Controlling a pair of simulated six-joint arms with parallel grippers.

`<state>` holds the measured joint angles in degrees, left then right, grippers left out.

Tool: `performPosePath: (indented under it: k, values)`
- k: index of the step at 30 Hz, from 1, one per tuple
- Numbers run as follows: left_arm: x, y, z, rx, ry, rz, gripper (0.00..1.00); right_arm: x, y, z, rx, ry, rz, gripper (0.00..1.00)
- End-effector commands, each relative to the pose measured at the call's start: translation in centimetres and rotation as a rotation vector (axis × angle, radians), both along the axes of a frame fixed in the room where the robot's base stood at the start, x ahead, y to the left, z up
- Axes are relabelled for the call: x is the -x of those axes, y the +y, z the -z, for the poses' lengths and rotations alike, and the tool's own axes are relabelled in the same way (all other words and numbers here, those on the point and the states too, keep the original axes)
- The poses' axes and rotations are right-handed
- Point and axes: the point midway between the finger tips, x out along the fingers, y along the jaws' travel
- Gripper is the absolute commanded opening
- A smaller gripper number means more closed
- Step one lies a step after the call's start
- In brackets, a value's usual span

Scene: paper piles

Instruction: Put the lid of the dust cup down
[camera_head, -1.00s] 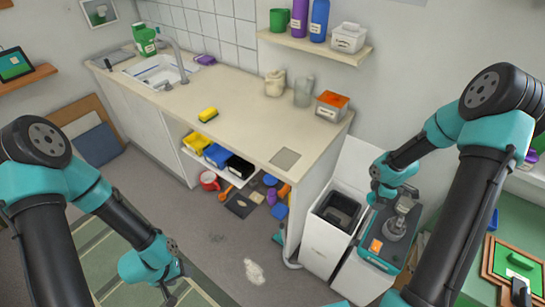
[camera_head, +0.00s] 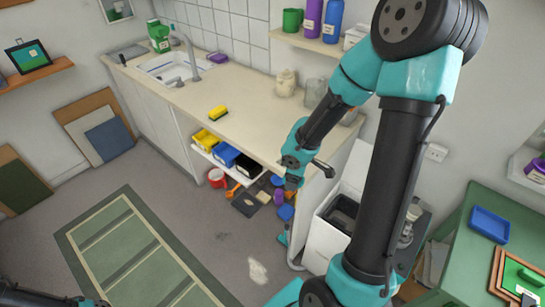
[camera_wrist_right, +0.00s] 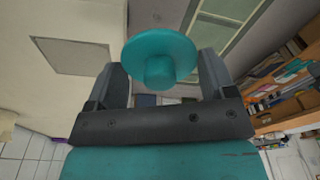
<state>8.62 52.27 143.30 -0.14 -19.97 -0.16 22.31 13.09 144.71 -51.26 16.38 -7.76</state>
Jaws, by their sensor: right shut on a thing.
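A teal round lid (camera_wrist_right: 178,50) with a short knob shows in the right wrist view, held by the knob between the fingers of my right gripper (camera_wrist_right: 162,78). The gripper is shut on it. In the head view my right gripper (camera_head: 291,182) is by the front edge of the counter (camera_head: 238,105), at its right end; I cannot make out the lid there. A grey upright object (camera_head: 411,222), possibly the dust cup, stands at the right, partly hidden by my right arm. My left arm shows only at the bottom left edge; its gripper is out of frame.
A flat pale square (camera_wrist_right: 75,56) lies on the counter beside the lid. A white bin (camera_head: 320,240) with a dark opening stands right of the counter. A yellow sponge (camera_head: 218,113) lies on the counter. A white patch (camera_head: 258,270) is on the floor.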

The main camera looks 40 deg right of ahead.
Motion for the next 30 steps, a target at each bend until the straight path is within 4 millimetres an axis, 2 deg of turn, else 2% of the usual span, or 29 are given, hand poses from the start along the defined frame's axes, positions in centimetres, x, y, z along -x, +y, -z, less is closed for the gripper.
performPosePath:
  k: [11, 16, 20, 30]
  values:
    - [0.0, 0.0, 0.0, 0.000, 0.000, 0.001, 0.53, 0.3, 0.2, -0.2, 0.000, 0.000, 0.013, 0.55]
    - [0.0, 0.0, 0.0, 0.000, 0.000, 0.001, 0.53, -0.3, -0.4, -0.1, 0.001, -0.001, 0.014, 0.55]
    - [0.0, 0.0, 0.0, 0.000, 0.000, 0.000, 0.53, -1.6, -1.8, 0.1, 0.000, -0.001, 0.014, 0.55]
    - [0.0, 0.0, 0.0, 0.000, 0.000, 0.000, 0.53, -6.1, -7.0, 0.7, 0.000, -0.001, 0.015, 0.55]
